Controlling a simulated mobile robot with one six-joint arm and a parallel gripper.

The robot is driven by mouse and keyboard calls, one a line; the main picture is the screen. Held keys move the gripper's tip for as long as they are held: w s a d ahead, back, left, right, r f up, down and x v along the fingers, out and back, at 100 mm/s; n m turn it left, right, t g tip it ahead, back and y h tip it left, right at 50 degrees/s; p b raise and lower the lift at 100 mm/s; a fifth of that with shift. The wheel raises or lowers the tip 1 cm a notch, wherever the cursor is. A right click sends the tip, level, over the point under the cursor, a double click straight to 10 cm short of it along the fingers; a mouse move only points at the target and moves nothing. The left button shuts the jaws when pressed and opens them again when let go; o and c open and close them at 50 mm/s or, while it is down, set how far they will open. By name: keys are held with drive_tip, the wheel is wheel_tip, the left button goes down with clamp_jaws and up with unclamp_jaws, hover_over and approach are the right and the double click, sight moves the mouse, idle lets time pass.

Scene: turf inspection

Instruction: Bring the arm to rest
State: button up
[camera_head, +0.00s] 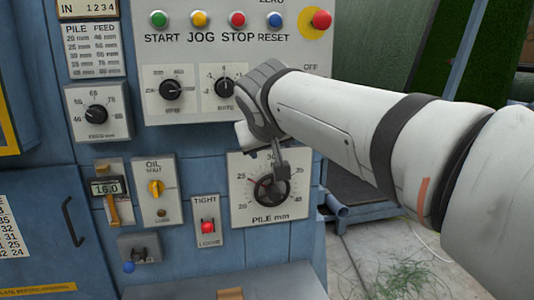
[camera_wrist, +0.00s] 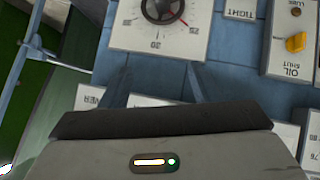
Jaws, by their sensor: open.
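My white and grey arm reaches in from the right in the head view. My gripper (camera_head: 280,172) is in front of the upper part of the PILE mm dial plate (camera_head: 240,215). One grey finger overlaps the edge of the black dial knob (camera_head: 268,192); I cannot tell whether it touches. In the wrist view my gripper (camera_wrist: 155,78) shows two dark fingers spread apart with nothing between them. The dial plate (camera_wrist: 190,45) also shows there, upside down, beyond the fingers.
A red stop button (camera_head: 321,19) sits at top right. Floor shows at lower right.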

drive_tip(key=s+d+f+m+g+p, duration=0.1)
drive_tip(key=s+d+f+g+p, duration=0.3)
drive_tip(key=s+d+p, duration=0.3)
drive_tip(key=s+d+f+m+g+p, duration=0.2)
drive_tip(key=s+d+f+p, duration=0.4)
drive_tip(key=s, duration=0.9)
drive_tip(key=d+g+p, duration=0.1)
drive_tip(key=p, duration=0.2)
drive_tip(key=shift+d+g+p, duration=0.25)
drive_tip(key=shift+g+p, duration=0.05)
drive_tip(key=shift+g, duration=0.1)
drive_tip(key=shift+r, duration=0.1)
drive_tip(key=shift+c, duration=0.3)
